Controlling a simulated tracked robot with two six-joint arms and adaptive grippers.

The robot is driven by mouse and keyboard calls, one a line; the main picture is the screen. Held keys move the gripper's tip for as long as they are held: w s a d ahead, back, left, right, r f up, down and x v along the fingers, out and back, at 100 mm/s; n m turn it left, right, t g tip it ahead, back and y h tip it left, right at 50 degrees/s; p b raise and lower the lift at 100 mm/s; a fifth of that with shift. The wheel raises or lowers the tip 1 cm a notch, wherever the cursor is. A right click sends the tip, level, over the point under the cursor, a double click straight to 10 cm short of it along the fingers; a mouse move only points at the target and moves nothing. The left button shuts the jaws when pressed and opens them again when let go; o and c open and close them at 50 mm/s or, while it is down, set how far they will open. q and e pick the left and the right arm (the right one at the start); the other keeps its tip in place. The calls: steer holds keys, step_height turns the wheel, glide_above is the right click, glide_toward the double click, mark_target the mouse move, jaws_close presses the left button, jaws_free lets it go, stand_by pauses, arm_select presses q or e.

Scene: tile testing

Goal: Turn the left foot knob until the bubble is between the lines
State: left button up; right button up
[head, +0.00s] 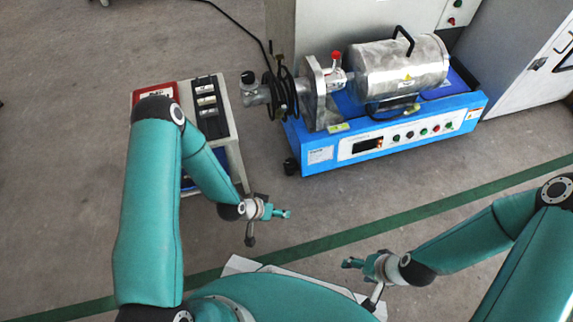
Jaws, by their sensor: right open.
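A blue-based machine (322,156) with a silver drum (400,68) stands on the floor at the upper right. A dark foot (290,166) shows under its left front corner. I cannot make out a knob on it. I cannot pick out a bubble or its lines at this size. My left gripper (284,213) is in front of and below this foot, apart from it, with nothing visible in it; its finger gap is not clear. My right gripper (354,262) is open and empty, low in the middle, apart from the machine.
A small cart (236,150) with a red box (155,92) and a dark tray on top stands left of the machine, partly behind my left arm. Grey cabinets stand behind and at right. A green floor line (430,207) crosses clear floor in front of the machine.

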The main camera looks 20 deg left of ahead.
arm_select(q)
steer(key=w+a+f+m+t, duration=0.5)
steer(key=w+a+f+t, duration=0.1)
steer(key=w+a+t, duration=0.3)
steer(key=shift+g+h, duration=0.3)
steer(key=shift+g, duration=0.3)
steer(key=b+x, duration=0.7)
steer(key=x, duration=0.8)
steer(key=shift+w+f, duration=0.2)
steer(key=shift+w, duration=0.2)
steer(key=shift+w+d+f+b, duration=0.1)
steer(key=shift+w+d+b, duration=0.25)
steer(key=shift+w, duration=0.4)
steer(key=c, duration=1.1)
steer(key=shift+m+h, duration=0.4)
steer(key=shift+h, duration=0.1)
steer(key=shift+a+m+g+h, duration=0.1)
steer(key=shift+m+g+h, duration=0.2)
